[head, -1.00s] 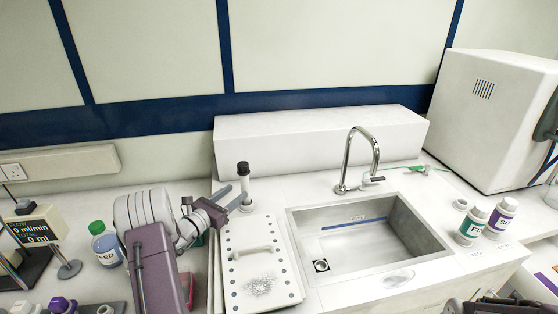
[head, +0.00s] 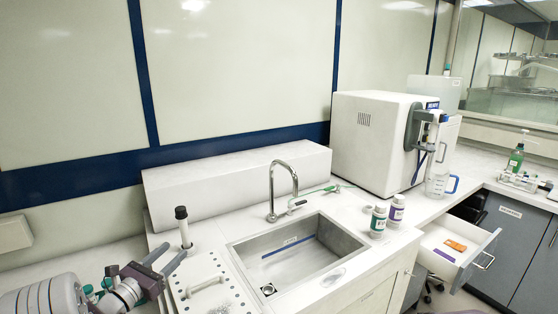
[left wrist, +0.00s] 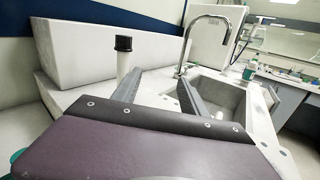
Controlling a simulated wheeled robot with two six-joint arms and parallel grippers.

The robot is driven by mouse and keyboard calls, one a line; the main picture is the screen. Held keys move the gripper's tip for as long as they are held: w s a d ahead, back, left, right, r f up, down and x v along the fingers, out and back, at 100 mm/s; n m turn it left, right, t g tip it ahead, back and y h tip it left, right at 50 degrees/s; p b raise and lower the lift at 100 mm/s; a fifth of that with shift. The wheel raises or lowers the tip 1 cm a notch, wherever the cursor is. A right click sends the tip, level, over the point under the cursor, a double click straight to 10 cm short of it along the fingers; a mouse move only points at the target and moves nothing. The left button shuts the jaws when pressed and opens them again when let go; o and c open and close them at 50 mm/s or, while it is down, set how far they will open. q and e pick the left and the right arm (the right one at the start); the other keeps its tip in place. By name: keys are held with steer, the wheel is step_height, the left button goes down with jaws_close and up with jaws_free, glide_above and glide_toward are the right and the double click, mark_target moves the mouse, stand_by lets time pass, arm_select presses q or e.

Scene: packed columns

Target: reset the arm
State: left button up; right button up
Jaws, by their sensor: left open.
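My left gripper (head: 166,260) is at the lower left of the head view, above the counter to the left of the sink. Its two fingers are spread apart and hold nothing. It also shows in the left wrist view (left wrist: 160,92) with a clear gap between the fingers. A white column with a black cap (head: 183,226) stands upright just beyond the fingers; in the left wrist view the column (left wrist: 123,58) is behind the left finger. The gripper does not visibly hold it. My right gripper is not in view.
The sink (head: 232,248) with its curved tap (head: 272,190) is right of the gripper. A white panel with a handle (head: 205,286) lies in front of the column. Two labelled bottles (head: 378,220) stand right of the sink. An open drawer (head: 455,268) juts out farther right.

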arm_select(q)
steer(key=s+d+m+g+h, duration=0.3)
steer(key=s+d+m+g, duration=0.35)
steer(key=d, duration=0.65)
steer(key=s+d+m+g+h, duration=0.3)
steer(key=s+d+m+g, duration=0.3)
steer(key=d, duration=0.8)
steer(key=s+d+f+m+g+y, duration=0.1)
steer(key=s+f+m+g+y, duration=0.15)
steer(key=s, duration=0.45)
steer(key=s+f+m+g+y, duration=0.2)
steer(key=s+f+m, duration=0.2)
steer(key=s, duration=0.3)
steer(key=s+a+f+m+y, duration=0.1)
steer(key=a+f+m+y, duration=0.2)
steer(key=a, duration=0.4)
steer(key=s+a+f+m+t+y, duration=0.1)
steer(key=s+a+f+m+y, duration=0.1)
steer(key=a+m+y, duration=0.3)
steer(key=a+f+m, duration=0.1)
steer(key=a+m, duration=0.1)
steer(key=m, duration=0.1)
steer(key=shift+s+a+f+m, duration=0.25)
steer(key=shift+f+m, duration=0.05)
steer(key=shift+f, duration=0.1)
